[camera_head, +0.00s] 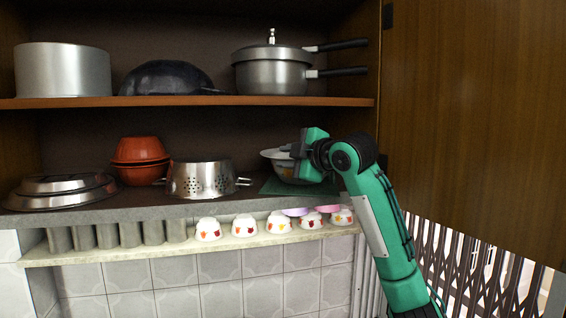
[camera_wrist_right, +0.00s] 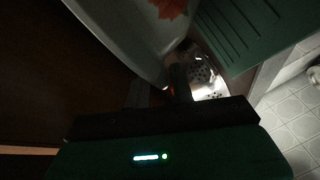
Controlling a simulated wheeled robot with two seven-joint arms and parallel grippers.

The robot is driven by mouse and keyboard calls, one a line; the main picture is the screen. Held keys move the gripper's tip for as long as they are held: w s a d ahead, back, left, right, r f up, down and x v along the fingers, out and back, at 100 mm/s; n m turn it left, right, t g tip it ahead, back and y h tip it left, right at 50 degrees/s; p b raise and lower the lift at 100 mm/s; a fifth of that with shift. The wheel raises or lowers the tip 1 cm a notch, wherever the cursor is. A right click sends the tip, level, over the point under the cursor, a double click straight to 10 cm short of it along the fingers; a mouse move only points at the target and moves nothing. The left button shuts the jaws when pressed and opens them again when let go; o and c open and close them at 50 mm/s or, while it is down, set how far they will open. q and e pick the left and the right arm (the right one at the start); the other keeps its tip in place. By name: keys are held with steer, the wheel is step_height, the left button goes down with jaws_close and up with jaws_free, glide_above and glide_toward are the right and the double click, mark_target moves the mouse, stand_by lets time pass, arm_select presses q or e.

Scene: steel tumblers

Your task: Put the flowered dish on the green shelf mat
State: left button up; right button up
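The ribbed green mat (camera_wrist_right: 228,30) shows beyond. My left gripper is not in view.
A steel colander (camera_head: 200,180) stands left of the mat, with stacked orange bowls (camera_head: 139,155) and steel lids (camera_head: 62,188) further left. The upper shelf (camera_head: 190,101) holds pots overhead. Small flowered bowls (camera_head: 244,226) line the ledge below. A wooden panel (camera_head: 470,120) is at the right.

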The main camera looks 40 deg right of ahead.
steer(key=s+r+b, duration=0.1)
steer(key=s+b, duration=0.3)
steer(key=s, duration=0.6)
steer(key=shift+s+a+r, duration=0.15)
steer(key=shift+a+r, duration=0.1)
steer(key=shift+a, duration=0.15)
